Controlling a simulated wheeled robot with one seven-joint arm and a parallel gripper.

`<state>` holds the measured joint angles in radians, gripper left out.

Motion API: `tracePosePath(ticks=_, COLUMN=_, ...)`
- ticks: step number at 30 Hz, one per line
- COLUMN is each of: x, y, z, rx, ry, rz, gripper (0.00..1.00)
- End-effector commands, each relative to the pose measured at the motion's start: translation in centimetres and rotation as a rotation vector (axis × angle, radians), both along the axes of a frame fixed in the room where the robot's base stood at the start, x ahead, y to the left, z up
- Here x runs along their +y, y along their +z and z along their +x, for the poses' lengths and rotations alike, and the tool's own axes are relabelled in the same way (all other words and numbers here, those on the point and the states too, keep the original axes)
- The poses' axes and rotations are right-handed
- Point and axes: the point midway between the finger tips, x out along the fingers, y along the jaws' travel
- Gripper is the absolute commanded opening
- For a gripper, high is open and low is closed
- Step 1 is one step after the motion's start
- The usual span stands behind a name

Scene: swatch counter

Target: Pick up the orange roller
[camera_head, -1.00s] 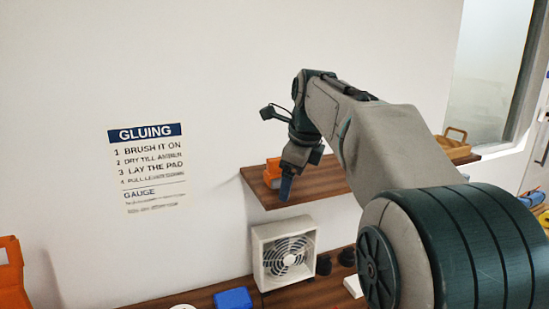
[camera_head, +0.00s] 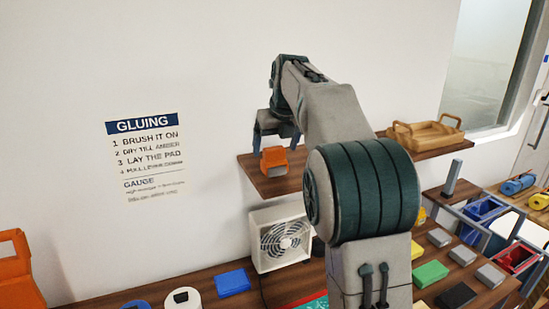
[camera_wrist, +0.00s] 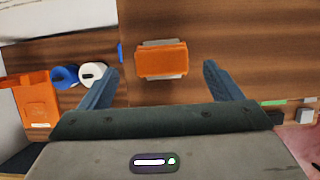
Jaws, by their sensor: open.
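The orange roller (camera_head: 274,160) sits near the left end of the wooden wall shelf (camera_head: 262,183). It looks like a small orange block with grey showing beneath it. In the wrist view the orange roller (camera_wrist: 162,62) lies between and just ahead of my fingers, with grey strips along its two long sides. My gripper (camera_head: 277,136) is open and empty, above and behind the roller in the head view. In the wrist view my gripper (camera_wrist: 160,70) has its fingers spread either side of the roller with gaps. I see no contact.
A white fan (camera_head: 281,240) stands below the shelf. A wooden tray (camera_head: 426,137) is at the shelf's right end. An orange bin (camera_head: 18,272), blue block (camera_head: 233,282) and white roll (camera_head: 183,299) are on the left counter. Coloured swatches (camera_head: 429,273) lie at right.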

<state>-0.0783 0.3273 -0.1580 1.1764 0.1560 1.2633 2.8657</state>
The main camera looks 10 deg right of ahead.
Motion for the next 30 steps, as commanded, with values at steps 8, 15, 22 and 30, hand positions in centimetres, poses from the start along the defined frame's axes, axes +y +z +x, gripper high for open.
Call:
tracePosePath(ticks=8, x=0.1, y=-2.0, z=1.0, rx=0.004, ry=0.0, rz=-0.001, gripper=0.85)
tracePosePath(ticks=15, x=0.2, y=-5.0, z=2.5, rx=0.002, ry=0.0, rz=0.0, gripper=0.85)
tracePosePath(ticks=22, x=0.3, y=-5.5, z=2.7, rx=-0.001, ry=0.001, rz=0.0, gripper=0.85)
tracePosePath(ticks=30, x=0.3, y=-5.5, z=2.6, rx=-0.001, ry=0.001, rz=-0.001, gripper=0.33)
